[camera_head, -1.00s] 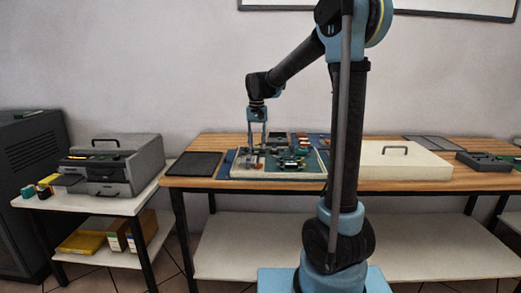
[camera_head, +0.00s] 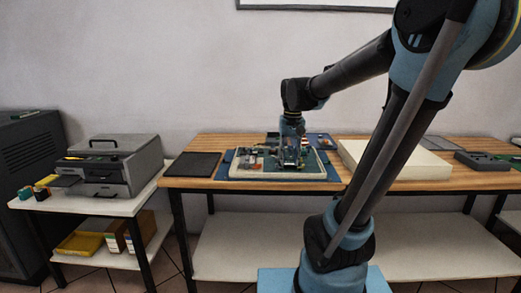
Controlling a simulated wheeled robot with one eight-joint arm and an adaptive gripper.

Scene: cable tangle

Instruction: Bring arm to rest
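My gripper (camera_head: 291,158) points down over a board with green and coloured electronic parts (camera_head: 262,174), which lies on a blue mat on the wooden table. The fingers are small and overlap the parts, so I cannot tell whether they are open or shut, or whether they touch anything. My arm rises from the gripper to the upper right and crosses the right half of the view.
A dark flat pad (camera_head: 192,165) lies left of the board. A white box (camera_head: 425,168) stands to the right, partly behind my arm, with a dark tray (camera_head: 482,161) beyond it. A grey case (camera_head: 113,167) sits on the white side table (camera_head: 90,205).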

